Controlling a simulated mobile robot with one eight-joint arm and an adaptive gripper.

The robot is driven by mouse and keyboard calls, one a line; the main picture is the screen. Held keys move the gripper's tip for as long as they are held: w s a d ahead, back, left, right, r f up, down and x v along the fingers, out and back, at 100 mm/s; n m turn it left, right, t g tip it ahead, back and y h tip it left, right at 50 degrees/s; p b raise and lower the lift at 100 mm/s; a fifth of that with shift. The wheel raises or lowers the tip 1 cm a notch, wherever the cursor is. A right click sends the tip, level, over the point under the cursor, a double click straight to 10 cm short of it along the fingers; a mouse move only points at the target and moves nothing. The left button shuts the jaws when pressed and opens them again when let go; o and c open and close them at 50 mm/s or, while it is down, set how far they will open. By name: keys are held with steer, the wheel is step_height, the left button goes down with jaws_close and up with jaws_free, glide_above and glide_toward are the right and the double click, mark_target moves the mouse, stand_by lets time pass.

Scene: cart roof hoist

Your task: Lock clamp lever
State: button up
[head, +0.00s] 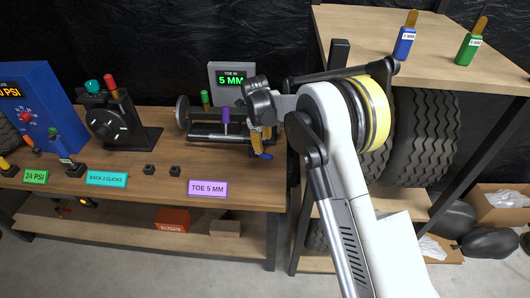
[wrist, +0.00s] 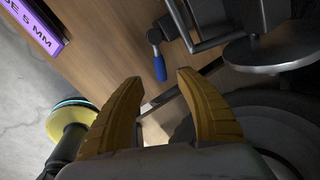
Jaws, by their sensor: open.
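The clamp lever with a blue grip (head: 264,156) is at the right end of the toe fixture (head: 222,137) on the bench. In the wrist view the blue grip (wrist: 159,68) hangs from a grey metal arm, just beyond my fingertips and between them in the picture. My gripper (head: 262,133) has yellow fingers and is near the right end of the fixture. In the wrist view my gripper (wrist: 158,78) is open, with nothing held between the fingers. I cannot tell the exact gap to the lever.
A display (head: 231,79) reading 5 MM stands behind the fixture. A purple handle (head: 225,116) stands upright on it. The TOE 5 MM label (head: 208,188) is at the bench's front edge. A shelf (head: 420,45) with tyres (head: 424,135) is close on the right.

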mark_target(265, 154)
steer(key=f+b, duration=0.1)
steer(key=f, duration=0.1)
steer(key=w+f, duration=0.1)
steer(key=f, duration=0.2)
steer(key=f+b, duration=0.1)
steer(key=f, duration=0.2)
steer(key=shift+w+d+f+b, duration=0.1)
steer(key=shift+w+d+b, duration=0.15)
steer(key=shift+d+b, duration=0.05)
jaws_close()
